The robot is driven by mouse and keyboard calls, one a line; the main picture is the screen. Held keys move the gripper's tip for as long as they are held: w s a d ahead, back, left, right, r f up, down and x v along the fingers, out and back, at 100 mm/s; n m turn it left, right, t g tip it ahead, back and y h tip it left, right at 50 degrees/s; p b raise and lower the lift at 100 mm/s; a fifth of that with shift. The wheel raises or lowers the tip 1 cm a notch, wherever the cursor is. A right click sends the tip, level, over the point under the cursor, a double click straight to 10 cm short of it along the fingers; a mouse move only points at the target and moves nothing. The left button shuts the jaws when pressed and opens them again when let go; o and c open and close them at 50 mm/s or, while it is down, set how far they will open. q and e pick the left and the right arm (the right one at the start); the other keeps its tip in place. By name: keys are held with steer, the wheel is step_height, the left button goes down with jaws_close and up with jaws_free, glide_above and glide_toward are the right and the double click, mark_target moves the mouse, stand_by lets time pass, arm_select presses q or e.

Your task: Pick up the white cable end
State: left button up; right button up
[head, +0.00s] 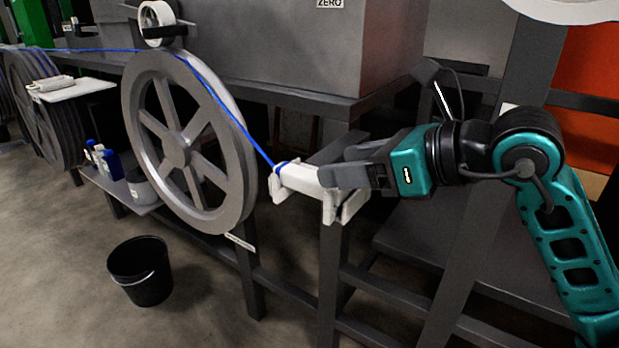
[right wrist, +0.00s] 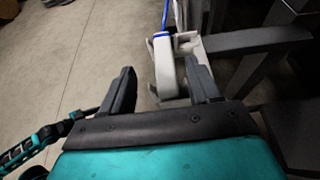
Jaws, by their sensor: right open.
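The white cable end (head: 302,180) rests in a white holder (head: 330,207) on a dark post, with the blue cable (head: 232,113) running from its left end up over the large grey wheel. My right gripper (head: 335,165) comes in from the right with its fingers on either side of the white end's right part. In the right wrist view the gripper (right wrist: 163,80) is open, and the white cable end (right wrist: 164,66) lies between the fingers, nearer the right one. I cannot tell whether a finger touches it. My left gripper is not in view.
The large spoked wheel (head: 178,150) stands left of the holder. A dark frame and grey box (head: 290,45) are behind it. A black bucket (head: 140,271) stands on the floor at lower left. Bottles and a pot sit on a low shelf (head: 110,182).

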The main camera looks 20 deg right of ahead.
mark_target(310, 174)
steer(key=shift+d+f+x, duration=0.1)
steer(key=shift+f+x, duration=0.05)
steer(key=shift+x, duration=1)
steer(key=shift+d+f+x, duration=0.1)
steer(key=shift+f+x, duration=0.05)
steer(key=shift+x, duration=1)
steer(key=shift+d+f+x, duration=0.1)
steer(key=shift+f+x, duration=0.05)
steer(key=shift+x, duration=1.05)
steer(key=shift+c, duration=0.3)
steer(key=c, duration=0.9)
